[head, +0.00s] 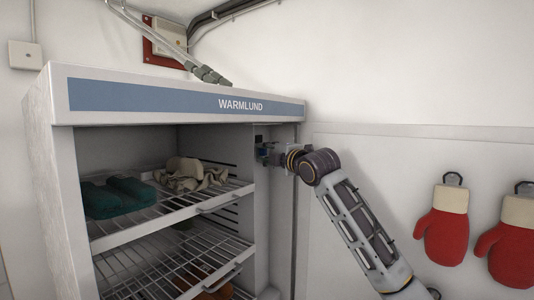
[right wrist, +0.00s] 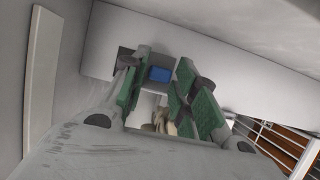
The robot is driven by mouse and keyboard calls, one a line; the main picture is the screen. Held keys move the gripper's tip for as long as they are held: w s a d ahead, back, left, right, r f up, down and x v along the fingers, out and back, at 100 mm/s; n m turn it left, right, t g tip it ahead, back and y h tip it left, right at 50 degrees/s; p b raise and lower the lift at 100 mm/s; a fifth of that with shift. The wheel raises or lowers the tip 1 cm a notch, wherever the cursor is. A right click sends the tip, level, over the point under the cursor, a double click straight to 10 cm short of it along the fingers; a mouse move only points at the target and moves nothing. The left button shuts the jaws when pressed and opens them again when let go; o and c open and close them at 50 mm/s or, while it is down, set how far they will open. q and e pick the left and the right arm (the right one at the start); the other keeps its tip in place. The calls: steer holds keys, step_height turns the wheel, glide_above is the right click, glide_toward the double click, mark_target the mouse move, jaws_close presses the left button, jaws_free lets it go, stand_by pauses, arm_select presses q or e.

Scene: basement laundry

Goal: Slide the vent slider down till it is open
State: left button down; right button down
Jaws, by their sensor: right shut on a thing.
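The vent slider shows as a small blue knob (right wrist: 159,74) on a dark plate (right wrist: 128,60) in the right wrist view. In the head view that spot is high on the right side of the drying cabinet's opening, just below the WARMLUND header (head: 190,98). My right gripper (head: 268,153) reaches in there from the right. The fingers and wrist hide most of the slider in the head view. My left gripper is not in view.
Wire shelves (head: 150,230) in the open cabinet (head: 40,130) hold dark green items (head: 118,196) and beige gloves (head: 190,173). Red mittens (head: 446,235) hang on the wall at right. A grey pipe (head: 165,40) meets the cabinet's top. The wall above my right arm is clear.

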mark_target(266, 154)
steer(key=c, duration=1.3)
jaws_free()
steer(key=shift+f, duration=0.45)
steer(key=shift+r, duration=0.1)
steer(key=shift+v, duration=5.95)
